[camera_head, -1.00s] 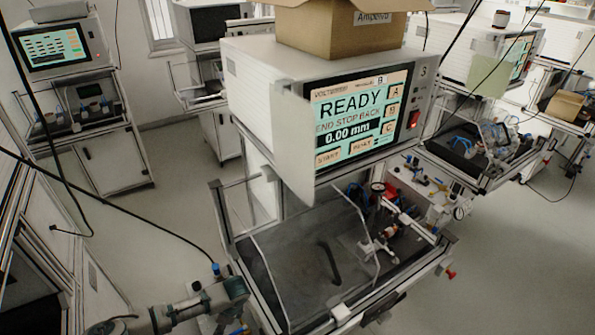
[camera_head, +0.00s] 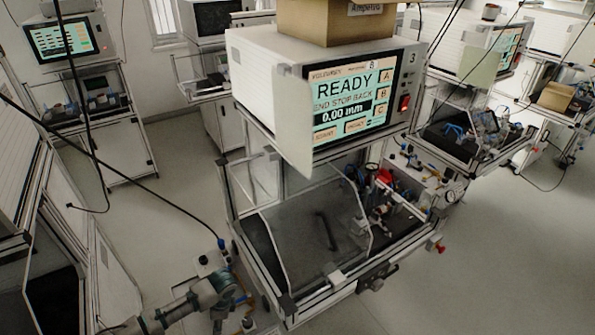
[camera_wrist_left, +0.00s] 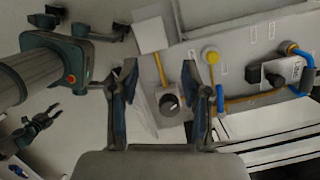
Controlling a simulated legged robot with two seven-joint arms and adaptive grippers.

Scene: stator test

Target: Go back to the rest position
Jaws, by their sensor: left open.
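My left arm comes in at the lower left of the head view, beside the front left corner of the test station (camera_head: 330,295). Its gripper is not clear there. In the left wrist view my left gripper (camera_wrist_left: 161,80) is open, with its two dark fingers apart and nothing held between them. A black round knob (camera_wrist_left: 169,104) on a light panel shows between the fingers, behind them. I do not see my right gripper clearly. Grey and teal links at the left of the wrist view look like parts of my own body.
The station's screen (camera_head: 352,98) reads READY and 0.00 mm. A cardboard box (camera_head: 325,22) sits on top. A transparent guard (camera_head: 315,225) stands over the work tray. A black cable (camera_head: 150,190) runs toward my left arm. Floor (camera_head: 480,270) is clear at right.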

